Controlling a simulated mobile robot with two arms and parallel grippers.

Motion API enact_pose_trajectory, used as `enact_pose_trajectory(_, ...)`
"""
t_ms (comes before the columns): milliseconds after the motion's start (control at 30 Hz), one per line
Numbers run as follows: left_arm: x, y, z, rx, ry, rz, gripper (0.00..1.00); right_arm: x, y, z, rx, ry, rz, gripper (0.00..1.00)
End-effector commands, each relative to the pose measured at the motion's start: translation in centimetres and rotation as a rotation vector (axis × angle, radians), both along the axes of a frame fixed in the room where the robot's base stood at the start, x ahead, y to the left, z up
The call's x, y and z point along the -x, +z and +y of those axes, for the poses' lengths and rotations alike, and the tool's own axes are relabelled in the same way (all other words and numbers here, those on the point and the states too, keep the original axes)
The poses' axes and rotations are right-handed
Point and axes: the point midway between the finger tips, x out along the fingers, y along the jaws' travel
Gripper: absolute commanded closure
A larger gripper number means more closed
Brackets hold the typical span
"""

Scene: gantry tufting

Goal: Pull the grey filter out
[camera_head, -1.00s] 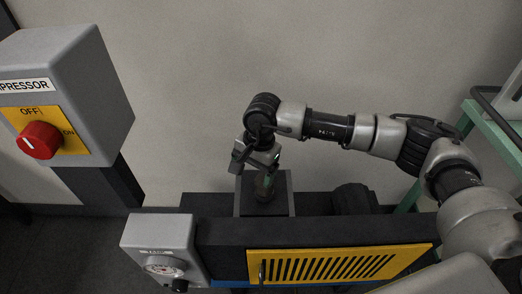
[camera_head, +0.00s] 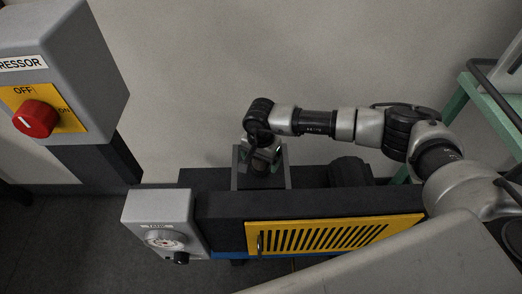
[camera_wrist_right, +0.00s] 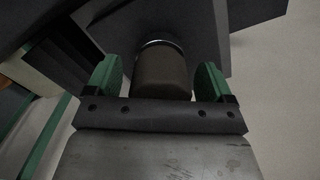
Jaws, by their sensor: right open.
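The grey filter (camera_wrist_right: 162,72) is a dark grey cylinder with a lighter metal ring at its far end, seen in the right wrist view. It sits in a dark housing (camera_wrist_right: 205,30). My right gripper (camera_wrist_right: 162,78) is open, with one green finger on each side of the filter and a gap visible beside it. In the head view my right gripper (camera_head: 262,160) points down into the grey open-topped box (camera_head: 235,180) behind the machine. The filter is mostly hidden there by the gripper. My left gripper is not in view.
A yellow slotted grille (camera_head: 335,235) covers the machine's front. A grey dial box (camera_head: 160,225) stands at its left. A grey compressor box with a red knob (camera_head: 35,118) is at the far left. A green frame (camera_head: 490,95) stands at the right.

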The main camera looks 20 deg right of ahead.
Motion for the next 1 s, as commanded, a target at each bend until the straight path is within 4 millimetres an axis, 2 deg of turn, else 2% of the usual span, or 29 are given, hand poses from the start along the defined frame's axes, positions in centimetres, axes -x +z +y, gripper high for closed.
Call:
enact_pose_trajectory(267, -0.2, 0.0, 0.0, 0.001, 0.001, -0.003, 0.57, 0.0, -0.2, 0.0, 0.000, 0.000, 0.000, 0.17)
enact_pose_trajectory(633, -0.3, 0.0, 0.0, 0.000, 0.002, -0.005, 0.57, 0.0, -0.1, 0.0, 0.000, 0.000, 0.000, 0.72)
enact_pose_trajectory(1000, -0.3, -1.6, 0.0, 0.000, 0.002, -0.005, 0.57, -0.1, -0.3, 0.0, 0.000, 0.133, -0.003, 0.72)
